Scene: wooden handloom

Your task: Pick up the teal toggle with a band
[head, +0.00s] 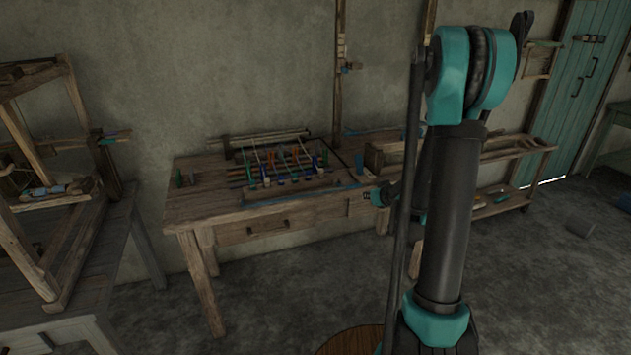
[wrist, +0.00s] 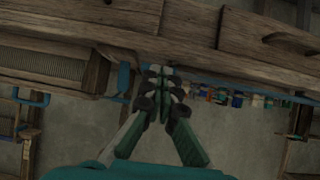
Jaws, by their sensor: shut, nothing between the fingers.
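Several small coloured toggles (head: 281,180) hang in a row on strings across the wooden table in the head view. A teal one with a band cannot be picked out at this size. The row of small coloured pieces also shows in the wrist view (wrist: 238,98), right of my gripper. My gripper (wrist: 160,72) is shut and empty, its fingertips together by the wooden table edge. In the head view, my gripper (head: 367,197) is small and dark at the right front of the table, apart from the toggles.
The table (head: 200,205) has a drawer (head: 267,224) in front and a blue bar (head: 300,197) along its front. A wooden frame (head: 60,190) stands at left. A low shelf (head: 500,155) and teal door (head: 580,90) are at right. The floor in front is mostly clear.

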